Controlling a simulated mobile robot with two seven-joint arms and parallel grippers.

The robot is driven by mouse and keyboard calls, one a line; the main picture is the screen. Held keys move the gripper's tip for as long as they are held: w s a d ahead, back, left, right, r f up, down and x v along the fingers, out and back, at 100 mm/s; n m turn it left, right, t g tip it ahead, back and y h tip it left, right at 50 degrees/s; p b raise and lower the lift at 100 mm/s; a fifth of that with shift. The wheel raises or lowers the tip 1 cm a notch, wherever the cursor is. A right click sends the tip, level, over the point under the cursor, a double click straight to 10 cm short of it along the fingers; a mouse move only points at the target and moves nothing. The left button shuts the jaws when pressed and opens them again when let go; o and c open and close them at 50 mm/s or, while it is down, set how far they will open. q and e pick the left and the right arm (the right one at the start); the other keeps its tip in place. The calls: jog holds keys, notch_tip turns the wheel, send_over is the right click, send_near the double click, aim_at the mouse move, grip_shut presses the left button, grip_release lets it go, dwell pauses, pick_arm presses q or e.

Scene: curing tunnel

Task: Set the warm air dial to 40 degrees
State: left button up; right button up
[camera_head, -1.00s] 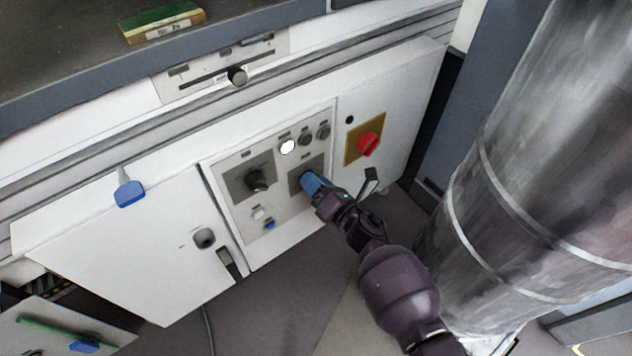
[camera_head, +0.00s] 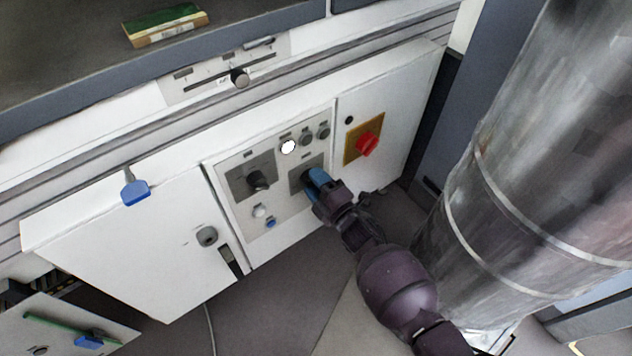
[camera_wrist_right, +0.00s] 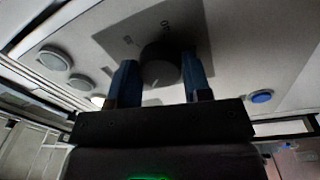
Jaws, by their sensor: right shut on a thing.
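A white control panel (camera_head: 281,222) on the machine front carries two black dials on grey plates. The left dial (camera_head: 258,181) stands free. My right gripper (camera_head: 313,181) is at the right dial, its blue fingers hiding most of it in the head view. In the right wrist view the black round dial (camera_wrist_right: 160,66) sits between the two blue fingers (camera_wrist_right: 162,84), which are shut on it. My left gripper is not in view.
A lit white button (camera_head: 288,147) and grey buttons (camera_head: 306,138) sit above the held dial. A red switch (camera_head: 367,144) on a yellow plate is close to its right. A slider (camera_head: 240,78) is above. A large metal cylinder (camera_head: 540,170) fills the right side.

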jog(key=m, duration=1)
jog(key=m+h, duration=0.1)
jog(key=m, duration=1)
jog(key=m+h, duration=0.1)
jog(key=m, duration=0.9)
jog(key=shift+s+a, duration=0.2)
jog(key=shift+a, duration=0.1)
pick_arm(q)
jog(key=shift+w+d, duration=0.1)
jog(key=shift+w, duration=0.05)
pick_arm(e)
jog(key=shift+r+m+g, duration=0.15)
jog(key=shift+m+g, duration=0.25)
jog(key=shift+m, duration=0.6)
pick_arm(q)
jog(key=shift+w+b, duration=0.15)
jog(key=shift+b, duration=0.15)
pick_arm(e)
jog(key=shift+r, duration=0.1)
